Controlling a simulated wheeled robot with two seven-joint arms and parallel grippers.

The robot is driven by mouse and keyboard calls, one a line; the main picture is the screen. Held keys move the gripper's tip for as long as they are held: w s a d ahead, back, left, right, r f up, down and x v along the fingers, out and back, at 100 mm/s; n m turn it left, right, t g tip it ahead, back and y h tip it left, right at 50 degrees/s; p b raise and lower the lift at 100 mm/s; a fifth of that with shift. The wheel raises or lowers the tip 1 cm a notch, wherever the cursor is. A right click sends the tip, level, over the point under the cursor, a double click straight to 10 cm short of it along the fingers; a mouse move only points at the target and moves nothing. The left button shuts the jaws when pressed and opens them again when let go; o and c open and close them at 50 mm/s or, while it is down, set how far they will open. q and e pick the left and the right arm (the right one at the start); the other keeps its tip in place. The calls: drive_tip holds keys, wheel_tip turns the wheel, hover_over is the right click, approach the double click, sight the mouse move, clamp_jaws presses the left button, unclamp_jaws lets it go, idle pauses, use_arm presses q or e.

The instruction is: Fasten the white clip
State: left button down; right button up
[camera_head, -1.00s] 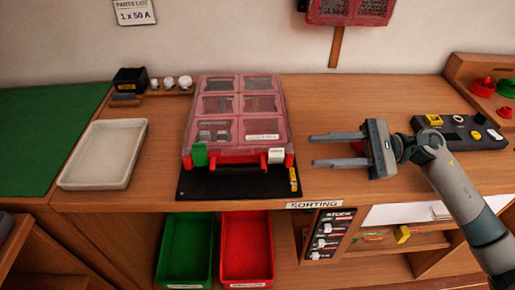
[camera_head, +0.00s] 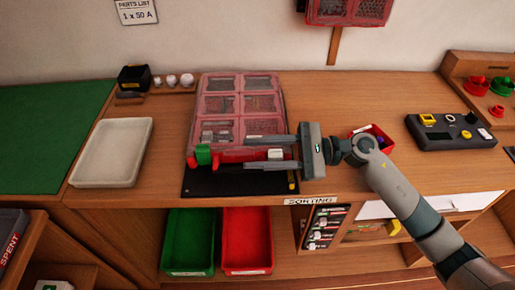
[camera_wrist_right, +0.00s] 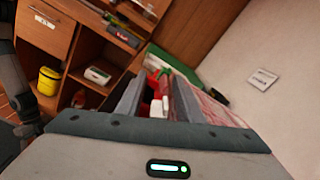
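The clear-lidded red organizer case (camera_head: 241,96) lies on a black mat (camera_head: 235,183) on the workbench. The white clip (camera_head: 275,154) is at the right of its front edge, and a green clip (camera_head: 203,154) is at the left. My right gripper (camera_head: 247,153) reaches in from the right, open, its fingers along the case front with the white clip between them in the picture. In the right wrist view, the white clip (camera_wrist_right: 165,103) shows between the separated fingers; contact cannot be told. Whether the clip is latched is unclear. My left gripper is out of view.
A pale tray (camera_head: 111,152) stands at the left. A small red bin (camera_head: 379,137) sits behind my right arm, and a black panel with buttons (camera_head: 450,130) is at the right. Green (camera_head: 188,240) and red (camera_head: 247,240) bins are below the bench edge.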

drive_tip(key=shift+f, duration=0.1)
clamp_jaws()
drive_tip(key=shift+w+m+b, duration=0.25)
drive_tip(key=shift+m+b, duration=0.35)
drive_tip(key=shift+m, duration=0.2)
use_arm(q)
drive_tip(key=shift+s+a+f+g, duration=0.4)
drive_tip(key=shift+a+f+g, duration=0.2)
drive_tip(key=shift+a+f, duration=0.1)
use_arm(e)
drive_tip(key=shift+w+m, duration=0.3)
drive_tip(key=shift+m, duration=0.3)
unclamp_jaws()
drive_tip(key=shift+w+a, duration=0.1)
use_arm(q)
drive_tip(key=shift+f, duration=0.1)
